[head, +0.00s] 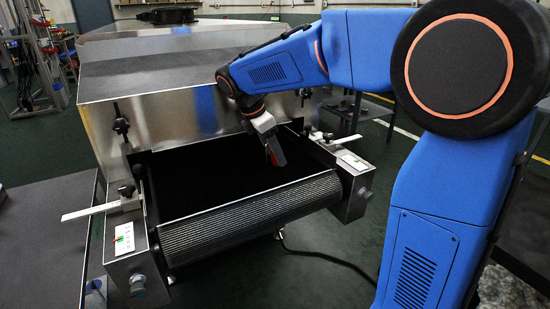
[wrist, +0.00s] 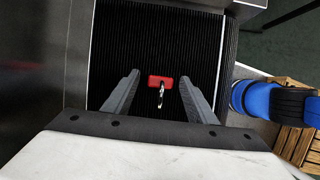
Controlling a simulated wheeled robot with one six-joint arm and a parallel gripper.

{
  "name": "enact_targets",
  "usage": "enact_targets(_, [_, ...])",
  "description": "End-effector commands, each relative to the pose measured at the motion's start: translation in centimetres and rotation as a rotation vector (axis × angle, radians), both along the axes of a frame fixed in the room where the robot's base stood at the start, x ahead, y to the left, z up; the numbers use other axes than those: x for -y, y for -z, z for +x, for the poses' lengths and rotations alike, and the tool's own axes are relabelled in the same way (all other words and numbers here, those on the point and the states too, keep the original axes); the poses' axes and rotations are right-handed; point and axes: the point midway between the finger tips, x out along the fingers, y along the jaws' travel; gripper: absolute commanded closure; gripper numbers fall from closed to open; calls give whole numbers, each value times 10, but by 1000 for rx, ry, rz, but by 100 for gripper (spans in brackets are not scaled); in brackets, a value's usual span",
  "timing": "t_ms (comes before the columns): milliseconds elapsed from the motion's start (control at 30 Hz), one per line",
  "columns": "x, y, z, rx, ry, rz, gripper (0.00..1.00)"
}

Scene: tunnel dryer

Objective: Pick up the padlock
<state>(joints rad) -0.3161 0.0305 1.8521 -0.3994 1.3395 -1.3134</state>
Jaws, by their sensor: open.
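The padlock (wrist: 160,82) has a red body and a light metal shackle. In the wrist view it lies on the black ribbed conveyor belt (wrist: 150,30), with its shackle pointing toward my gripper. My gripper (wrist: 160,88) is open, with one finger on each side of the padlock and a gap to it on both sides. In the head view my gripper (head: 274,153) reaches down over the belt near the dryer mouth. A small red patch shows at its fingertips there, and I cannot tell whether it is the padlock.
The steel dryer hood (head: 180,90) stands right behind my gripper. Side rails with black knobs flank the belt, including a right rail (head: 345,175) close by. A grey table (head: 40,240) stands at the left. The belt around the padlock is clear.

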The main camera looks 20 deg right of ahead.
Motion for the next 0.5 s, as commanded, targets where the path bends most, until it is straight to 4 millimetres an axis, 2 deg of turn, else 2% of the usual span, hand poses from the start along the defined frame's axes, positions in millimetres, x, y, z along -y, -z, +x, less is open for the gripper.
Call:
enact_targets(133, [4, 9, 0, 0, 1, 0, 48])
enact_targets(367, [4, 9, 1, 1, 0, 0, 48])
enact_targets(500, [4, 9, 1, 1, 0, 0, 82])
